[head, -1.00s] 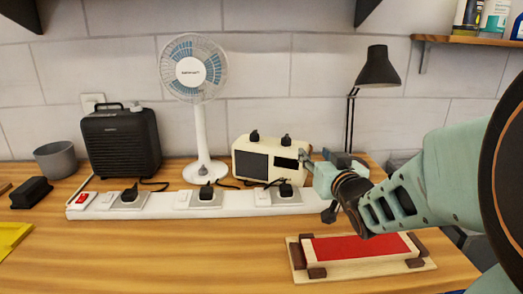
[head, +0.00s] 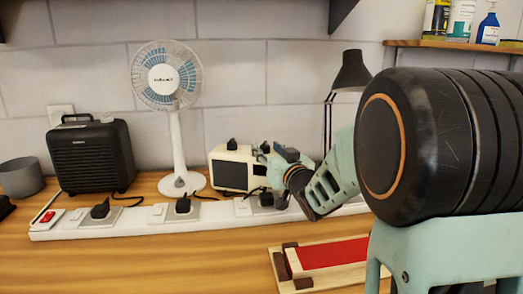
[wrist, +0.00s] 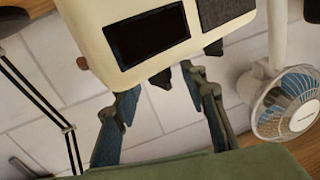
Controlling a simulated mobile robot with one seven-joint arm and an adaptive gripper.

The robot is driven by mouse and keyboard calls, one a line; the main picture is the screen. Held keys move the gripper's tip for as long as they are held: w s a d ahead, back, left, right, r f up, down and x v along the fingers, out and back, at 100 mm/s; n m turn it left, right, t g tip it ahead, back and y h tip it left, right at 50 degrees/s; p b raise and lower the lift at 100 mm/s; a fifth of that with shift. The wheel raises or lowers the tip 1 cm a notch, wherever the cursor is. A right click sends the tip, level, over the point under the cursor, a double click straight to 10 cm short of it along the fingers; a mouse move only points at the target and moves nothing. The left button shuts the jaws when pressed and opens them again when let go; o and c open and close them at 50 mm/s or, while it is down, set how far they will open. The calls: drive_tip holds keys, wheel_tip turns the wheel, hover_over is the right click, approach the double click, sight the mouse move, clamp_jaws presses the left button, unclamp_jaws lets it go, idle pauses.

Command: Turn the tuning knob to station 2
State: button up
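The cream radio (head: 213,170) stands against the wall, with a dark speaker panel and two dark knobs on its top. The left top knob (head: 232,144) is clear of my gripper; it also shows in the wrist view (wrist: 213,48). My gripper (head: 267,149) is at the radio's upper right and hides much of that corner in the head view. In the wrist view the radio appears upside down, and my gripper's fingers (wrist: 159,82) are apart, one on each side of the knob by the display (wrist: 160,78). Gaps show beside that knob. Station marks cannot be read.
A white power strip (head: 130,222) with black plugs runs in front of the radio. A fan (head: 178,150) stands left of it, a black heater (head: 90,158) farther left. A lamp (head: 351,72) is behind my arm. A red-topped wooden block (head: 330,254) lies in front.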

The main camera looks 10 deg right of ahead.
drive_tip(key=shift+w, duration=0.3)
drive_tip(key=shift+c, duration=0.7)
clamp_jaws()
drive_tip(key=shift+a, duration=0.1)
